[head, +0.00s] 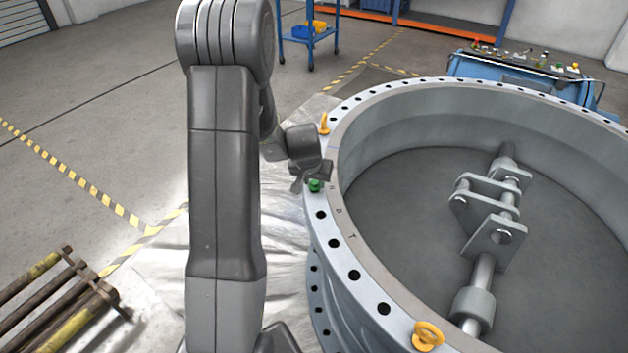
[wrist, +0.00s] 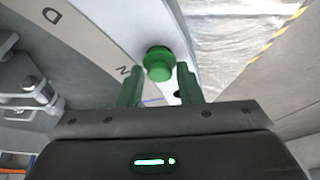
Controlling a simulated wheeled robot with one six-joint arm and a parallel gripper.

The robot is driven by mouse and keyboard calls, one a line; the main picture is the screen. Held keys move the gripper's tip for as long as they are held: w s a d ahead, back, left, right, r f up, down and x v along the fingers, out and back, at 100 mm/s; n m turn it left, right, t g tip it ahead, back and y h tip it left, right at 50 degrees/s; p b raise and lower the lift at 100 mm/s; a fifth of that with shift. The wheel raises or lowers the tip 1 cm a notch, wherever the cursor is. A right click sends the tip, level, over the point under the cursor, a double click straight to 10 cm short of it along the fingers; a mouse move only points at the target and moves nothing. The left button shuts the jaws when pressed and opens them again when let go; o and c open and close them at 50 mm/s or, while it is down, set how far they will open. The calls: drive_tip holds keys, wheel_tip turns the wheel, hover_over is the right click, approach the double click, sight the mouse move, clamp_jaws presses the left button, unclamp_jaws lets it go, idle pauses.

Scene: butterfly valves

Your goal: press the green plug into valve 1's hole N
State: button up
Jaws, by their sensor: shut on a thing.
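The green plug (head: 314,186) is at the left rim of valve 1 (head: 352,262), the large grey ring. The wrist view shows the plug's round head (wrist: 158,62) between the tips of my gripper (wrist: 158,76), next to a letter N on the rim. My gripper (head: 313,176) is shut on the plug, over the flange face. The plug's lower part and hole N are hidden under its head and my fingers, so I cannot tell how deep it sits.
Open dark holes follow along the flange. Yellow lifting eyes stand on the rim behind my gripper (head: 324,125) and at the front (head: 428,336). A blue bench (head: 478,68) with small parts is at the back right. A pallet (head: 66,305) lies at lower left.

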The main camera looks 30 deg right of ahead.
drive_tip(key=shift+f, duration=0.25)
drive_tip(key=shift+f+b, duration=0.25)
drive_tip(key=shift+b, duration=0.2)
drive_tip(key=o, duration=1.1)
drive_tip(key=shift+c, duration=0.2)
drive_tip(key=shift+o, duration=0.4)
drive_tip(key=o, duration=0.4)
drive_tip(key=shift+r+p, duration=1.8)
drive_tip(key=shift+r, duration=1.25)
